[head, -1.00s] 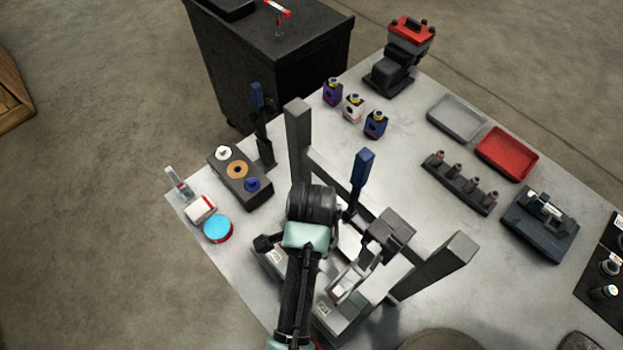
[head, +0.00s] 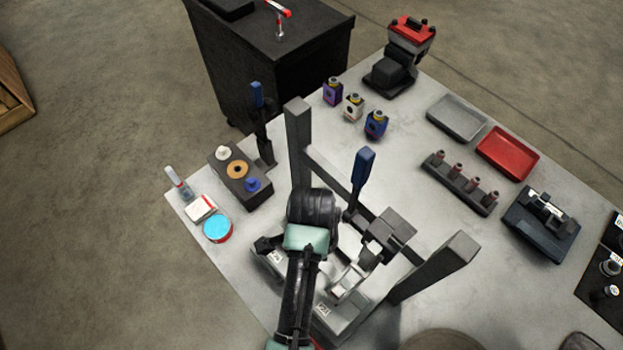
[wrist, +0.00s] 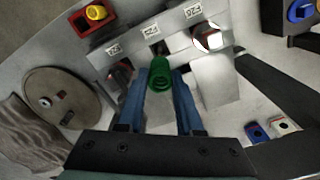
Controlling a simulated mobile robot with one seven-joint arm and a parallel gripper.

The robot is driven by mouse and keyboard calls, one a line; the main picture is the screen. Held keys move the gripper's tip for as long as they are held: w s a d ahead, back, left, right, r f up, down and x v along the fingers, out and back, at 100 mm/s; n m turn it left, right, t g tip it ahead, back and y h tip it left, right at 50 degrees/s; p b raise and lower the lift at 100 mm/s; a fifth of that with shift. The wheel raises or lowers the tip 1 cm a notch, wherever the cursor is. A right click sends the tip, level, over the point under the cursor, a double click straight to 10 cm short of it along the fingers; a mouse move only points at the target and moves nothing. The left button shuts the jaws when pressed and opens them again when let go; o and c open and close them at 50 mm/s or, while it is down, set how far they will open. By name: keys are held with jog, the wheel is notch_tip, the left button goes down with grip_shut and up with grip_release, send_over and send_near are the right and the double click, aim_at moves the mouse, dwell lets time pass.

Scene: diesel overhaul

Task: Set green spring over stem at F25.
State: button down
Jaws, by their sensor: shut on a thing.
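The green spring (wrist: 160,76) is between the blue fingers of my gripper (wrist: 158,80) in the wrist view. No stem shows clearly beneath the spring. In the head view my arm covers the gripper and the spring; the labelled fixture (head: 345,318) shows beside the arm.
Dark upright posts (head: 299,140) and (head: 445,268) stand close around the fixture, with a blue-handled lever (head: 362,172) between. In the wrist view a round brown disc (wrist: 82,92) and grey cloth (wrist: 30,135) lie left. A red tray (head: 506,153) and grey tray (head: 457,118) stand farther right.

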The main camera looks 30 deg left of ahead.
jog(key=shift+f, duration=0.25)
jog(key=shift+f, duration=0.35)
jog(key=shift+f, duration=0.1)
jog(key=shift+f+b, duration=0.35)
jog(key=shift+f, duration=0.15)
jog(key=shift+f, duration=0.35)
dwell(0.4)
jog(key=shift+f, duration=0.25)
jog(key=shift+f+b, duration=0.2)
jog(key=shift+b, duration=0.1)
jog(key=shift+f, duration=0.35)
jog(key=shift+f, duration=0.25)
dwell(0.4)
